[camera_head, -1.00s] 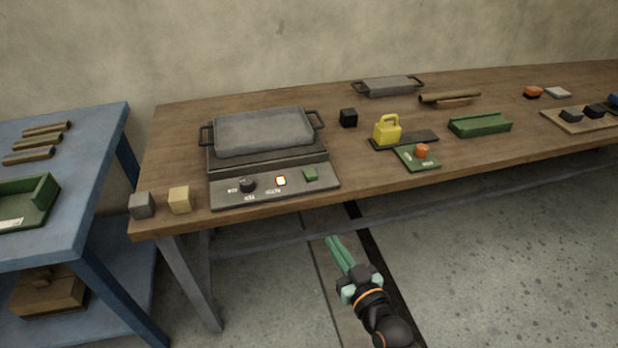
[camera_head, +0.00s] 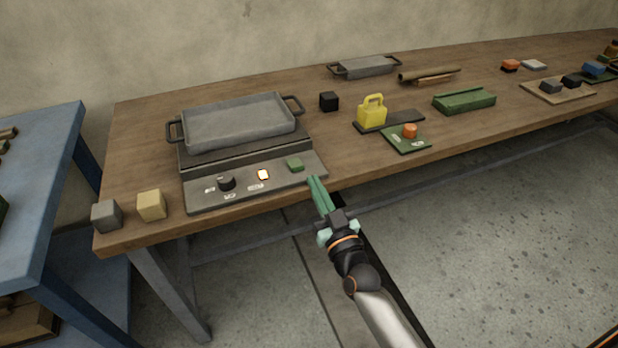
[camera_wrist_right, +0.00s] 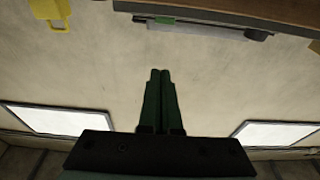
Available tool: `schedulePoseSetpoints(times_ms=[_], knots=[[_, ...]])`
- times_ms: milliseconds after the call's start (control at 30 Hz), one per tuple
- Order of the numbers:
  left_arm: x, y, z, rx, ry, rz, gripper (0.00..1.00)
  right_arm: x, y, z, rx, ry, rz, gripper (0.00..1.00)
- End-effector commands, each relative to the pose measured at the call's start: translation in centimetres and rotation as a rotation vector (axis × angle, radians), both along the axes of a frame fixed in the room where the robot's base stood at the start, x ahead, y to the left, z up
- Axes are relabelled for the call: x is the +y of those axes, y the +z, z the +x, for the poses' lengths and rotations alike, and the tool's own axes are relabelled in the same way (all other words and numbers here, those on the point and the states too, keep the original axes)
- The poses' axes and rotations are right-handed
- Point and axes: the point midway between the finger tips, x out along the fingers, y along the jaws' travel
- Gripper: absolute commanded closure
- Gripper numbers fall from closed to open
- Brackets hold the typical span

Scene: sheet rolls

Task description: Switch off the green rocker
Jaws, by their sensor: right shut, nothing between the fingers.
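The green rocker (camera_head: 295,165) sits at the right end of the sloping grey control panel (camera_head: 235,187), in front of a hot plate. A lit yellow-white lamp (camera_head: 263,174) and a black knob (camera_head: 226,183) are to its left on the same panel. My right gripper (camera_head: 315,180) is shut and empty, its green fingers pointing toward the panel's right end, just short of the rocker in the head view. In the wrist view the shut fingers (camera_wrist_right: 160,72) point up toward the panel's edge, with green of the rocker (camera_wrist_right: 165,20) showing there. My left gripper is out of view.
A grey tray (camera_head: 238,124) with handles stands on the hot plate. Pale and grey blocks (camera_head: 151,205) lie to its left. A yellow padlock-like object (camera_head: 372,112) and a green plate with an orange button (camera_head: 409,131) stand to the right. The floor in front is open.

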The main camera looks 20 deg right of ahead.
Motion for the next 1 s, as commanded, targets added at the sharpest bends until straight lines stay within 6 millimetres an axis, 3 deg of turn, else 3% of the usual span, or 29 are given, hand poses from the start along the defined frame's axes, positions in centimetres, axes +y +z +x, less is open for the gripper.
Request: schedulePoseSetpoints(times_ms=[533,600,700,1000], knots=[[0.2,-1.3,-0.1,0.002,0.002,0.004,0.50,0.3,1.8,9.4,-0.001,0.001,0.000,1.00],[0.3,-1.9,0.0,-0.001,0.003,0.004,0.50,0.3,-0.2,8.9,0.005,0.002,-0.003,1.00],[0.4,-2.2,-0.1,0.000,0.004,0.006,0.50,0.3,-1.3,8.7,0.002,0.001,-0.002,1.00],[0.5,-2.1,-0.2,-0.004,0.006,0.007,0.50,0.3,-2.2,8.5,0.000,0.001,-0.001,1.00]])
